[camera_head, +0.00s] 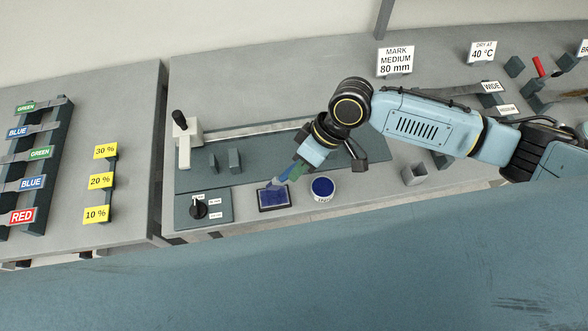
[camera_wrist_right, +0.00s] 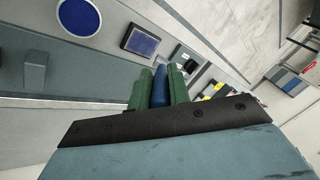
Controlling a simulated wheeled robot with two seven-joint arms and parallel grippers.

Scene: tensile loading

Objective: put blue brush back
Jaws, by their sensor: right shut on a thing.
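My right gripper (camera_head: 290,175) reaches down over the bench from the right. It is shut on the blue brush (camera_wrist_right: 160,86), which shows between the two green fingers (camera_wrist_right: 158,90) in the right wrist view. In the head view the brush's lower end (camera_head: 276,184) is just above or at the dark tray with a blue surface (camera_head: 274,197); I cannot tell if it touches. That tray also shows in the right wrist view (camera_wrist_right: 142,41). A red-handled brush (camera_head: 539,66) stands at the far right by the WIDE sign (camera_head: 491,86). My left gripper is out of view.
A white pot of blue paint (camera_head: 322,188) stands right of the tray. A small grey open holder (camera_head: 414,174) is further right. A dial box (camera_head: 199,209) and a lever device (camera_head: 187,142) stand left. Labelled racks (camera_head: 38,160) fill the left table.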

